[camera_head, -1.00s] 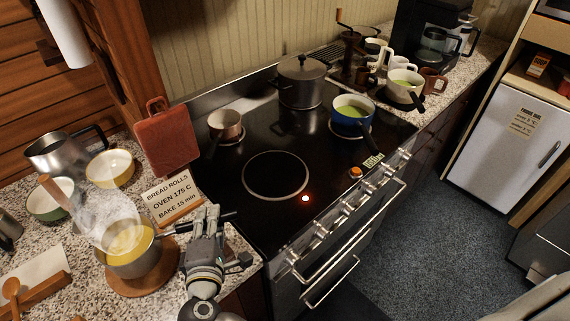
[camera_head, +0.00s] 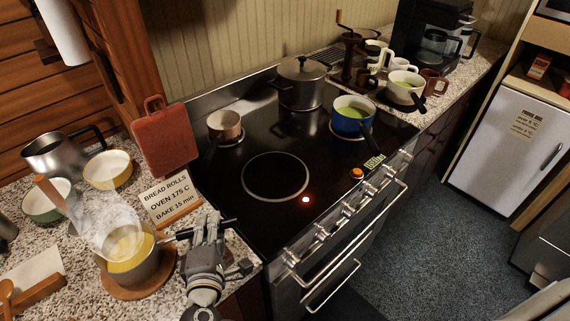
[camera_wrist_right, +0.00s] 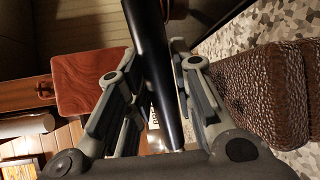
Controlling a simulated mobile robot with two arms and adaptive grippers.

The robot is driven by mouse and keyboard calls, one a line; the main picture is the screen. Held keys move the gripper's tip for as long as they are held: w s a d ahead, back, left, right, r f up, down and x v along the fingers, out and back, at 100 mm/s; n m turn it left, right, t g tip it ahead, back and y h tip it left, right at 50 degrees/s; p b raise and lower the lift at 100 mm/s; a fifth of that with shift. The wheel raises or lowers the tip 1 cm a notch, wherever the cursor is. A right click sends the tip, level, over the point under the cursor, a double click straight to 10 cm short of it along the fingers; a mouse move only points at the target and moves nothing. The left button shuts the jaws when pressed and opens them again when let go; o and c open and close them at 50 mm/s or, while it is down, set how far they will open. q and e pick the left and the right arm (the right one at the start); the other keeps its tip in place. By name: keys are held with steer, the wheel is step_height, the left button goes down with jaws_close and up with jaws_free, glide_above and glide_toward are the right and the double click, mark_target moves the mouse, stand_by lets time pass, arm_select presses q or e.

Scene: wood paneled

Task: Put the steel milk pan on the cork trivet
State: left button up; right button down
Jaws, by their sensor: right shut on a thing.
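The steel milk pan (camera_head: 147,272) holds yellow liquid and gives off steam. It is upright over the round brown cork trivet (camera_head: 169,268) on the counter at the lower left. The trivet's edge shows around the pan's base; whether the pan touches it I cannot tell. My right gripper (camera_head: 208,226) is shut on the pan's dark handle, to the right of the pan. In the right wrist view the black handle (camera_wrist_right: 150,60) runs between the two fingers (camera_wrist_right: 155,95). My left gripper is not in view.
A recipe sign (camera_head: 170,200) stands close behind the pan. A yellow bowl (camera_head: 108,170), a green bowl (camera_head: 48,202) and a steel jug (camera_head: 55,155) are behind and left. The cooktop (camera_head: 250,215) at right holds a copper pan (camera_head: 224,127), a stockpot (camera_head: 300,85) and a blue pan (camera_head: 351,118).

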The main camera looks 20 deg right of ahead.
steer(key=c, duration=1.2)
jaws_free()
steer(key=shift+o, duration=0.2)
steer(key=shift+f, duration=0.15)
steer(key=v, duration=1.2)
steer(key=shift+d, duration=0.1)
